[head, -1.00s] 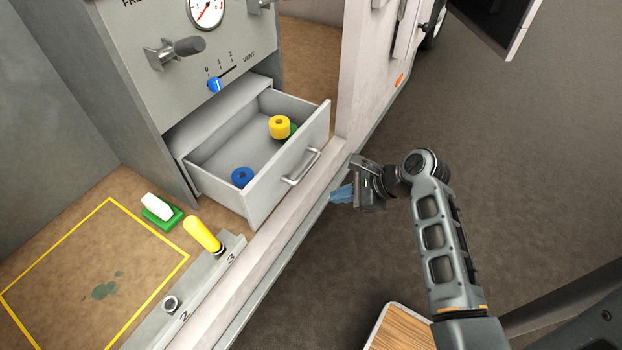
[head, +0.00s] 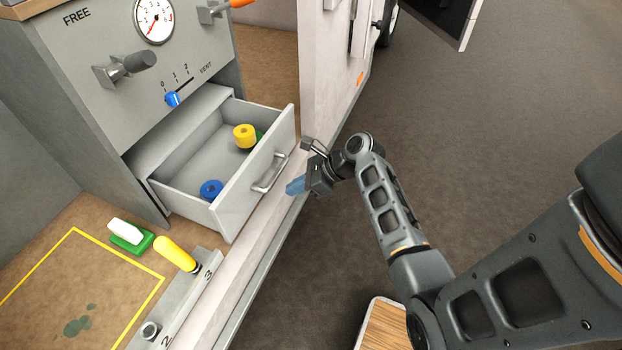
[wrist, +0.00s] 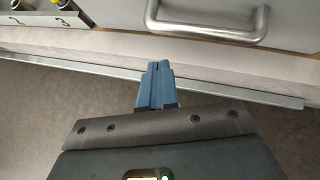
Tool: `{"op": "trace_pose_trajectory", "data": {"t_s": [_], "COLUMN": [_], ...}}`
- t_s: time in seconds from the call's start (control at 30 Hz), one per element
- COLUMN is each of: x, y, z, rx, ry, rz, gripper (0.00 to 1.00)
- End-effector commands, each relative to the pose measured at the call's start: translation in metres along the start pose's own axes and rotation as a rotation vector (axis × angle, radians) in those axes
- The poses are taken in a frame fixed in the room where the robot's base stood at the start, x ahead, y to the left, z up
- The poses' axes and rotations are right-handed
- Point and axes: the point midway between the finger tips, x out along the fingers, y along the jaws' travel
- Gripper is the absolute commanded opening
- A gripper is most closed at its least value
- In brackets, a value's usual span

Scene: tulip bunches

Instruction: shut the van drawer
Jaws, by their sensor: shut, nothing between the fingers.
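The grey van drawer (head: 254,178) is pulled out of the grey cabinet below the dial. My gripper (head: 292,187) has blue fingertips, closed together and empty. It is just in front of the drawer, to the right of and slightly below the handle, apart from it. In the wrist view the fingertips (wrist: 157,70) point toward the drawer front.
The van's sill (head: 250,235) runs below the drawer front. A pale door post (head: 325,75) stands right of the drawer. On the floor at left are a yellow-handled lever (head: 176,253) and a green-and-white brush (head: 129,236). Open ground lies to the right.

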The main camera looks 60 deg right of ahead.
Motion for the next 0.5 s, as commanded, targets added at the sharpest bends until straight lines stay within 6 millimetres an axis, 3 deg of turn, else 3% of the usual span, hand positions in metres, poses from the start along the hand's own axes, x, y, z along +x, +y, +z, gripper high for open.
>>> {"op": "trace_pose_trajectory", "data": {"t_s": [0.2,0.5], "x": [0.018,0.024], "y": [-0.001,-0.001], "z": [0.021,0.027], "rx": [-0.003,-0.002], "ry": [0.0,0.0], "rz": [-0.002,-0.002], "gripper": [0.0,0.0]}}
